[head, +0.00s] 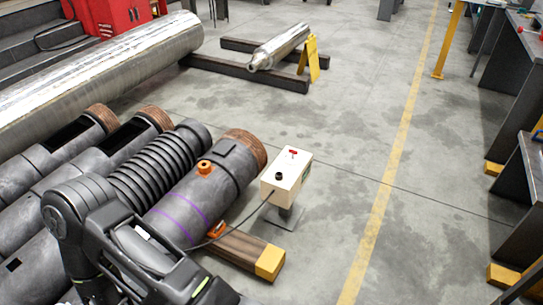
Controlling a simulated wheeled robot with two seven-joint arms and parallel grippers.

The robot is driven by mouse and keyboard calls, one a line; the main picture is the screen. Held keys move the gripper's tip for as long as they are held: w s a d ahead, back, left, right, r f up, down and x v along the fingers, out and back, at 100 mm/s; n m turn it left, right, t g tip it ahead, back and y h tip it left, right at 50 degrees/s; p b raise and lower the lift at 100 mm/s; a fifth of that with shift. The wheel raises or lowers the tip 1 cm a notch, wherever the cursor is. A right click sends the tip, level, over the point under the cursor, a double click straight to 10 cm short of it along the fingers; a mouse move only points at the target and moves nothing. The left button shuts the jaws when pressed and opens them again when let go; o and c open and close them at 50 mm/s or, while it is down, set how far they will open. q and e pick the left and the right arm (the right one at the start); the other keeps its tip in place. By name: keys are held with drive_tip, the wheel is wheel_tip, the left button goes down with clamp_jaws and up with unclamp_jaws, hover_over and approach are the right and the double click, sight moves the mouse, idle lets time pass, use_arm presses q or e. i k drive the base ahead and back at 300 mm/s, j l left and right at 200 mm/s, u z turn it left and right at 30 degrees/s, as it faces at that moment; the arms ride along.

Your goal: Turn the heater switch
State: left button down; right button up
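A cream control box (287,174) stands on a short grey post just right of the nearest barrel. It has a small red switch (292,152) on its top, toward the back, and a black knob (279,176) on its front part. Which of the two is the heater switch is not labelled legibly. A dark cable runs from the box toward the barrel's base. My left arm reaches in from the lower left, apart from the box. Its fingers do not show. My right gripper does not show either.
Dark barrels (203,187) with copper-coloured ends lie at the left, beside a long steel cylinder (110,75). A wooden beam with a yellow end (270,263) lies below the box. Workbenches line the right. The floor between is open, with a yellow line (385,190).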

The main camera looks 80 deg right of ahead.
sight(294, 152)
drive_tip(key=z, duration=2.8)
drive_tip(key=i+l, duration=0.25)
drive_tip(key=i, duration=0.2)
drive_tip(key=i+l, duration=0.25)
drive_tip(key=i, duration=0.2)
drive_tip(key=i+l+z, duration=0.1)
drive_tip(key=i+l, duration=0.15)
drive_tip(key=i, duration=0.2)
drive_tip(key=i+l, duration=0.2)
drive_tip(key=i, duration=0.3)
drive_tip(key=i+l, duration=0.2)
drive_tip(key=i, duration=0.25)
drive_tip(key=i+l+z, duration=0.1)
drive_tip(key=i+l, duration=0.15)
drive_tip(key=i, duration=0.2)
